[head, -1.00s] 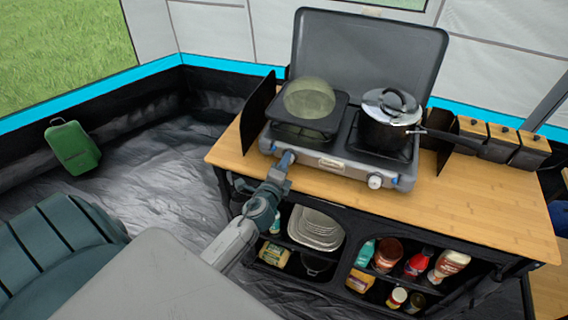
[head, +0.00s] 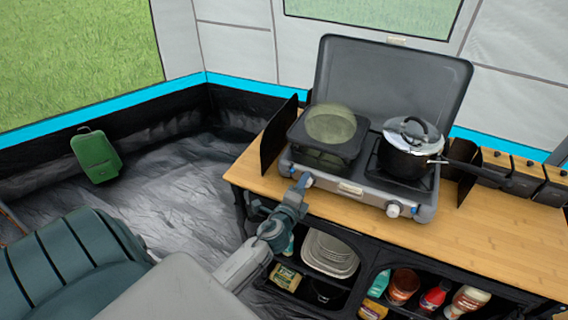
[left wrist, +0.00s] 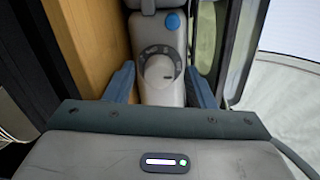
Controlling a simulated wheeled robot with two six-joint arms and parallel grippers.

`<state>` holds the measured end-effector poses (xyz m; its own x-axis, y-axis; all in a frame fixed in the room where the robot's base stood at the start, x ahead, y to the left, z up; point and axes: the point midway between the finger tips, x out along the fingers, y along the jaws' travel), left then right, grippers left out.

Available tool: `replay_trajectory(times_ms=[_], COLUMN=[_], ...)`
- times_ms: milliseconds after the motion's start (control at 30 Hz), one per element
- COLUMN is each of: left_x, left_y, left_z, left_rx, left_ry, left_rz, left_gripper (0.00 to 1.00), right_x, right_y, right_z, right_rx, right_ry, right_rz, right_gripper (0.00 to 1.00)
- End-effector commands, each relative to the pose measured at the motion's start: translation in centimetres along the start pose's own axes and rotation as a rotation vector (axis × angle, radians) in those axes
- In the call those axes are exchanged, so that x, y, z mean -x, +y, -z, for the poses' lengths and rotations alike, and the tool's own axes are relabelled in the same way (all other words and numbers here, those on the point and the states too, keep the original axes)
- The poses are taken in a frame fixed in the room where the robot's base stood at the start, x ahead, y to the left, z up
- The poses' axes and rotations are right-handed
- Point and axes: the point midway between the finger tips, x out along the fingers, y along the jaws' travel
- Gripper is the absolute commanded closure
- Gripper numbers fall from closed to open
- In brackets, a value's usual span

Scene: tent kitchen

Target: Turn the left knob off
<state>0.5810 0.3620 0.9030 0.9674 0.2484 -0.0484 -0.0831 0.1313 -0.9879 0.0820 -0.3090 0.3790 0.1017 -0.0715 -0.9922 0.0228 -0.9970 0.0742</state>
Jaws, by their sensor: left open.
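The left knob (left wrist: 160,70) shows in the left wrist view as a pale round dial with a dark marked ring on the grey stove front. My left gripper (left wrist: 160,85) is open, with one blue-grey finger on each side of the knob and a gap visible on both sides. In the head view my left gripper (head: 303,182) is at the left front of the camping stove (head: 350,190) and largely hides the left knob. The right knob (head: 394,210) is in clear view. My right gripper is not in view.
A glass-like pan or lid (head: 330,124) is on the left burner and a lidded pot (head: 408,150) on the right. The stove stands on a wooden counter (head: 470,238) above shelves of plates and bottles. Black boxes with wooden lids (head: 495,165) stand at right.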

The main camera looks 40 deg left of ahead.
Motion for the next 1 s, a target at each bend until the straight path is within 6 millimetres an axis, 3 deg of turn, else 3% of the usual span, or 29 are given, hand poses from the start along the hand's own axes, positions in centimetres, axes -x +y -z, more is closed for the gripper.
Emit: replay_trajectory(times_ms=[1000], left_x=[0.0], left_y=[0.6], left_z=[0.1], left_rx=[1.287], left_ry=[0.067], left_rz=[-0.011], left_gripper=[0.48], right_x=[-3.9], right_y=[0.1], right_z=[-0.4], right_rx=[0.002], right_ry=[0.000], right_rz=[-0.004], right_gripper=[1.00])
